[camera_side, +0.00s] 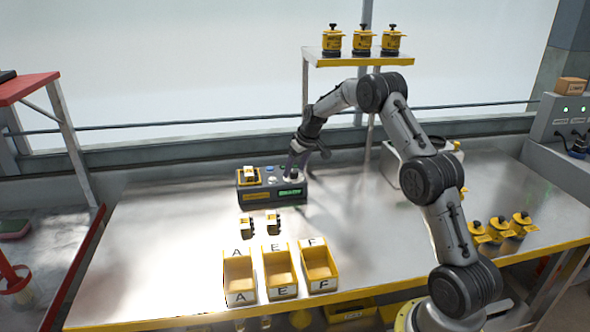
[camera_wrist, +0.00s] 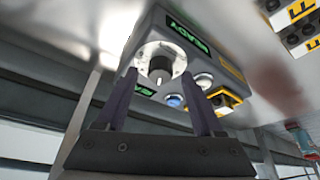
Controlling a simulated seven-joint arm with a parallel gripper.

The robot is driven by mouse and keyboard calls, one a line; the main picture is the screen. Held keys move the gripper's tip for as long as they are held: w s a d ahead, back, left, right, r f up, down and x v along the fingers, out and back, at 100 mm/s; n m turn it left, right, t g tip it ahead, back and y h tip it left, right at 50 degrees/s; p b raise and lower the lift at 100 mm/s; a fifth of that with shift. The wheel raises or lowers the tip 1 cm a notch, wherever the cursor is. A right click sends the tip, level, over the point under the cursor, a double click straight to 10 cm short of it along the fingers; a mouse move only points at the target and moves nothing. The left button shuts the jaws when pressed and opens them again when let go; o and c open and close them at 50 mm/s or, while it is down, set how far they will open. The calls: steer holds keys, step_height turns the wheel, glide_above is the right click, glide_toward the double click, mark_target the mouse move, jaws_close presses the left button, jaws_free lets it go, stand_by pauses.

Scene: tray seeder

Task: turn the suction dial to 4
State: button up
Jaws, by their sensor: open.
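The suction dial (camera_wrist: 161,66) is a dark knob on a pale round plate, on the top face of a dark grey control box (camera_side: 272,196). My gripper (camera_wrist: 158,78) is open, with one finger to each side of the dial in the wrist view. I cannot tell whether the fingers touch it. In the side view my gripper (camera_side: 299,164) is over the right end of the box and largely hides the dial. The dial's setting is not readable. A green-lettered display (camera_wrist: 188,32) beside the dial reads READY.
Blue and white buttons (camera_wrist: 173,100) and a yellow-framed part (camera_side: 249,176) sit on the box. Two small yellow-black blocks (camera_side: 273,222) lie before it. Yellow bins A (camera_side: 240,287), E and F stand at the front. Yellow-black units (camera_side: 520,225) stand right. The table's middle right is clear.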

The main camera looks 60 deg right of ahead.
steer(key=shift+w+f, duration=0.15)
steer(key=shift+f, duration=0.15)
steer(key=shift+c, duration=0.3)
jaws_close()
steer(key=m+h, duration=0.1)
steer(key=m, duration=0.2)
steer(key=m+g+h, duration=0.1)
steer(key=m, duration=0.2)
steer(key=shift+w+a, duration=0.1)
steer(key=shift+a, duration=0.05)
steer(key=m+g, duration=0.1)
steer(key=m, duration=0.2)
steer(key=m+g+h, duration=0.1)
steer(key=m, duration=0.1)
steer(key=shift+w+m, duration=0.1)
steer(key=shift+m, duration=0.3)
stand_by(0.4)
